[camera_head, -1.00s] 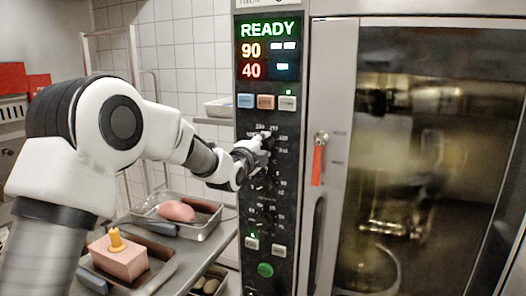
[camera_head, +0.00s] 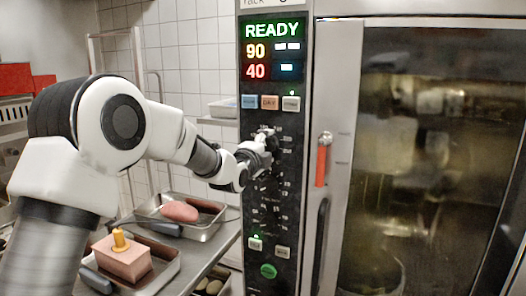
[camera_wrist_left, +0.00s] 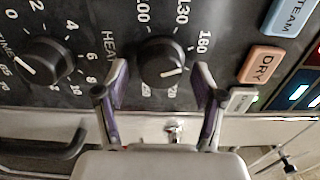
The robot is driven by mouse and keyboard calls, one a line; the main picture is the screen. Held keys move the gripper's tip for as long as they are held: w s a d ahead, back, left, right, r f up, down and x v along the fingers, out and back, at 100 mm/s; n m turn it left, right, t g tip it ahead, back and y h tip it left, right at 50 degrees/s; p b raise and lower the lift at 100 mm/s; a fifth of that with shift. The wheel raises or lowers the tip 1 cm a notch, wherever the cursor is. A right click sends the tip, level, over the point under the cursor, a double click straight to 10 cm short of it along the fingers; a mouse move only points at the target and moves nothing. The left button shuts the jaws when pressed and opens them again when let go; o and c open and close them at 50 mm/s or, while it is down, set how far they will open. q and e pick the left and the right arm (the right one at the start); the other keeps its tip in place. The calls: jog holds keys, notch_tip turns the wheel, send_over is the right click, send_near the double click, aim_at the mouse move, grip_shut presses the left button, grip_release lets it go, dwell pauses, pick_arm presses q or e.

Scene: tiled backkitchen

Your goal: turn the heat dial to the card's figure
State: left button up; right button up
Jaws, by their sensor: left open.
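The black heat dial (camera_wrist_left: 162,62) sits on the dark control panel (camera_head: 277,200), beside the partly hidden "HEA" lettering in the left wrist view. Its white pointer line aims to the lower right, below the 160 mark; the nearest figure there is hidden or unclear. My left gripper (camera_wrist_left: 160,88) is open, with one finger on each side of the dial. Contact cannot be made out. In the head view my left gripper (camera_head: 264,146) is at the upper dial and covers it. I see no readable card. My right gripper is not in view.
The time dial (camera_wrist_left: 45,60) is beside the heat dial. DRY (camera_wrist_left: 260,64) and STEAM (camera_wrist_left: 290,15) buttons are close by. The display (camera_head: 272,50) reads READY, 90 and 40. The oven door handle (camera_head: 322,160) is to the right. Trays with pink food (camera_head: 180,211) stand below.

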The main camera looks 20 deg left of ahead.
pick_arm(q)
jog(key=s, duration=1.1)
jog(key=shift+s, duration=0.35)
jog(key=shift+f, duration=0.1)
